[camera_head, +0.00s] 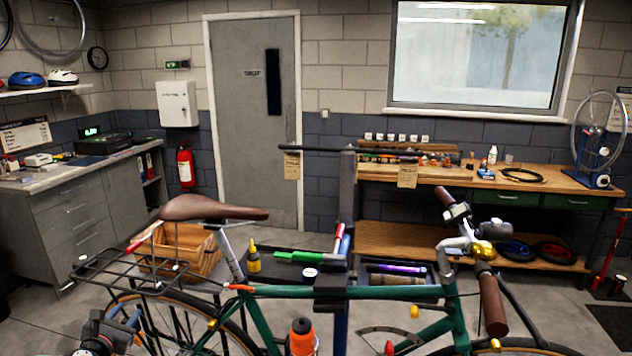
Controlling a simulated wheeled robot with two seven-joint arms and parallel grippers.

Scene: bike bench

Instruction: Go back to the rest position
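My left gripper (112,330) shows only partly at the lower left edge, low beside the rear wheel and under the rear rack (125,275). Its fingers are small and hard to make out against the wheel, so I cannot tell whether it is open or shut. My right gripper is not in view. The green bicycle (385,292) is held in front of me at the stand post (346,200). Its brown saddle (212,208) points right.
An orange bottle (301,337) sits on the frame. A wooden workbench (470,182) stands along the back wall, a grey cabinet (75,225) at left.

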